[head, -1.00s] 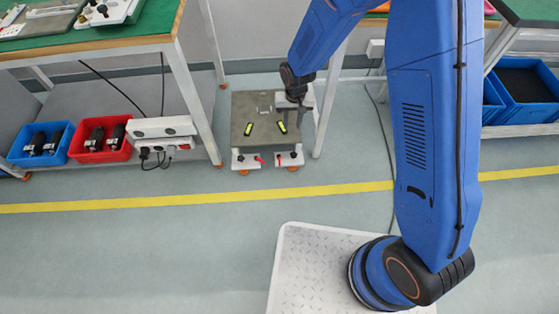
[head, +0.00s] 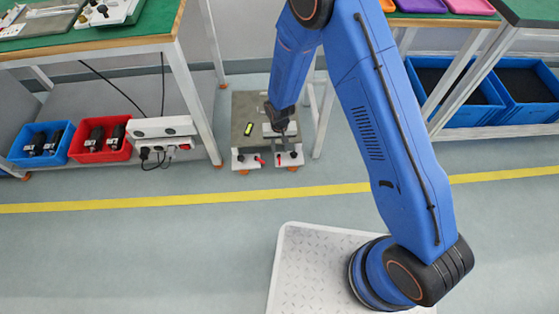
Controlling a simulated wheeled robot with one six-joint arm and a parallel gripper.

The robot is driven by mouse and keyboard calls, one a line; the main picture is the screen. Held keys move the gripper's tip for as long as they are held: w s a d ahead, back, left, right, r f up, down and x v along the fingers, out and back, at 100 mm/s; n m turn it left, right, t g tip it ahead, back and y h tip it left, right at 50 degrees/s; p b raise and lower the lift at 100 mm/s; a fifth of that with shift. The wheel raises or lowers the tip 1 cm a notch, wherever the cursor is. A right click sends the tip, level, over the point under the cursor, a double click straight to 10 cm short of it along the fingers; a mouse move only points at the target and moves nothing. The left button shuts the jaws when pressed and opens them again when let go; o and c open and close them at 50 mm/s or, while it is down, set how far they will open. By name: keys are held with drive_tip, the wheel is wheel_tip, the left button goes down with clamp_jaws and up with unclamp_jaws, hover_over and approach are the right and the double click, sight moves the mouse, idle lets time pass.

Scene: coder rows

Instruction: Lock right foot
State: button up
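A low grey-topped cart (head: 243,107) stands on the floor between the benches. At its front corners are two white feet with black knobs and small red levers. The left foot (head: 245,163) is in clear view, with its red lever (head: 259,160) pointing inward. The right foot (head: 291,160) has its red lever (head: 279,160) also pointing inward, toward the left. My gripper (head: 281,143) hangs over the front right of the cart, just above or behind the right foot. It is small and dark here, and I cannot tell whether it is open or touches the foot.
Bench legs (head: 201,105) stand close on both sides. Blue (head: 40,145) and red (head: 99,140) bins and a white power box (head: 160,127) are at left. Blue crates (head: 525,95) are at right. Floor in front is clear.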

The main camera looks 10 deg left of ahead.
sight(280, 163)
wheel_tip(280, 163, down, 11)
drive_tip(key=shift+f, duration=0.1)
idle(0.4)
clamp_jaws()
